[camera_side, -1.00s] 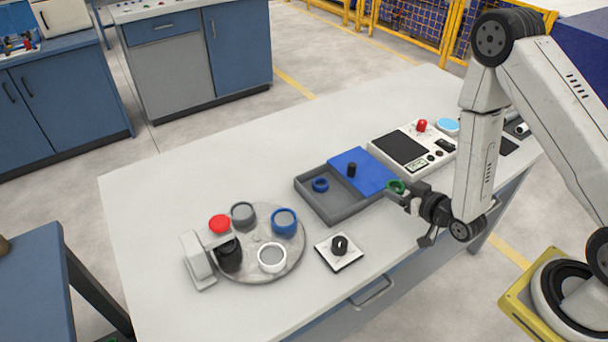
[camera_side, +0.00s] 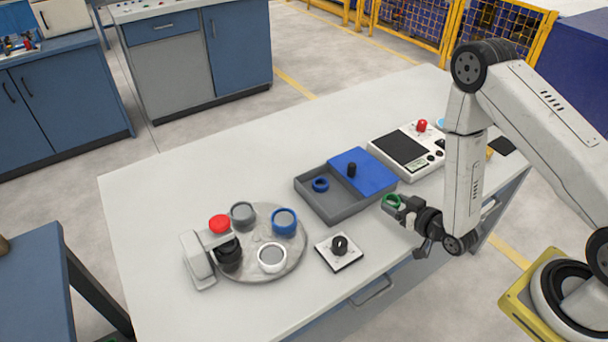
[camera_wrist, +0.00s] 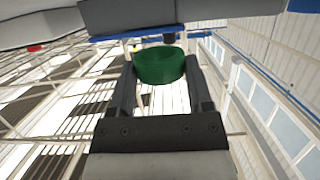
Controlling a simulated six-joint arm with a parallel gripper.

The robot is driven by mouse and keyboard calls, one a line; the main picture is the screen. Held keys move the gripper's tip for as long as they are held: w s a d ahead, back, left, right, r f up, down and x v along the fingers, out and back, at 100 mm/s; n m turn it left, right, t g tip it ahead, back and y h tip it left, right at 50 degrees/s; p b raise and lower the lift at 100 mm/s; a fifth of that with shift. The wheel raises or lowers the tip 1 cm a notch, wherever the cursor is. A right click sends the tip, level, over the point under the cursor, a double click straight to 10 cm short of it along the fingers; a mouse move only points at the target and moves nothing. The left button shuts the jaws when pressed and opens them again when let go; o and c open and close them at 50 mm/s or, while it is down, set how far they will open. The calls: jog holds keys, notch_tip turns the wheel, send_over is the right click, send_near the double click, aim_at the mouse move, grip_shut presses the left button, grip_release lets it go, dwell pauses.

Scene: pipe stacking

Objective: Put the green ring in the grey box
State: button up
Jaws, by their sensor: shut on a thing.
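The green ring (camera_side: 391,201) is between the fingers of my gripper (camera_side: 396,205), which is shut on it. The ring is to the right of the grey box (camera_side: 331,212), apart from it and near its right corner. In the wrist view the green ring (camera_wrist: 159,66) sits between the two dark fingertips (camera_wrist: 160,80). The grey box is a shallow open tray holding a blue ring (camera_side: 320,184) towards its left side. A blue lid (camera_side: 372,176) with a black knob (camera_side: 351,170) covers its back right part.
A round turntable (camera_side: 259,238) with several cups stands at the left, beside a red button (camera_side: 219,224). A white plate with a black knob (camera_side: 340,245) lies in front of the box. A white device (camera_side: 408,150) stands behind it.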

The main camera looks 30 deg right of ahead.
aim_at(392, 223)
jog(key=shift+f, duration=0.6)
jog(key=shift+f, duration=1.9)
jog(key=shift+f, duration=0.15)
jog(key=o, duration=1.2)
jog(key=shift+v, duration=3.9)
